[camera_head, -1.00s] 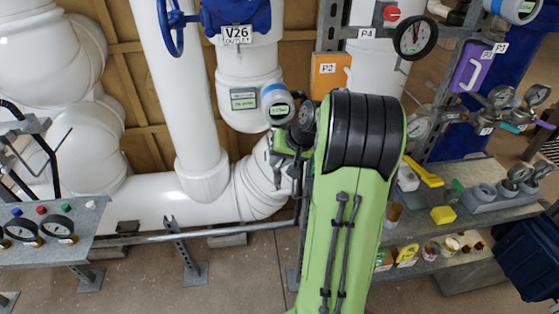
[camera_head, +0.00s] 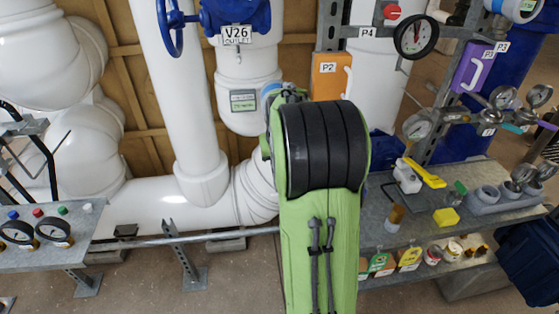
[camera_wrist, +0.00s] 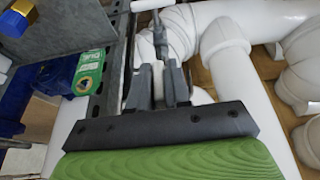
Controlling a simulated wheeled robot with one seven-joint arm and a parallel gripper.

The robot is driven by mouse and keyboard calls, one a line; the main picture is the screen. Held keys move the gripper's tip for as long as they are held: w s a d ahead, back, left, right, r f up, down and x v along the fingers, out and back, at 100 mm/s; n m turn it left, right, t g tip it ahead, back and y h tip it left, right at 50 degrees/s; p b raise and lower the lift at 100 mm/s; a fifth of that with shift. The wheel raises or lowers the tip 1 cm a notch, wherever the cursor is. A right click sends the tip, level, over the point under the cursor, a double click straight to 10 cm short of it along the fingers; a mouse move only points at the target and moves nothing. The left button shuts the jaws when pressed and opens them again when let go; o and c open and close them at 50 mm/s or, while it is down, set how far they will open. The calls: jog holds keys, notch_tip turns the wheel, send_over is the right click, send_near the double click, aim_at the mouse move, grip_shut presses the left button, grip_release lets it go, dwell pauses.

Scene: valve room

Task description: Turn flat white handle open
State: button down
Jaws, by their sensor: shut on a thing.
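A narrow white piece (camera_wrist: 158,78), which looks like the flat white handle, stands between the fingers of my gripper (camera_wrist: 157,88) in the wrist view. The dark grey fingers are closed on it from both sides. Its lower part is hidden by the gripper, and I cannot tell its angle on the valve. A grey metal fitting (camera_wrist: 160,40) lies just beyond the fingertips. In the head view my green arm hides the gripper and the handle.
A metal upright (camera_wrist: 110,85) and a green tag (camera_wrist: 89,72) stand close left of the fingers. Large white pipes (camera_wrist: 225,45) lie to the right. In the head view, an orange P2 box (camera_head: 325,78) is just above my arm, and a cluttered shelf (camera_head: 375,235) is at right.

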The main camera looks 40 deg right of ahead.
jog(key=c, duration=1.2)
grip_release()
jog(key=shift+o, duration=0.2)
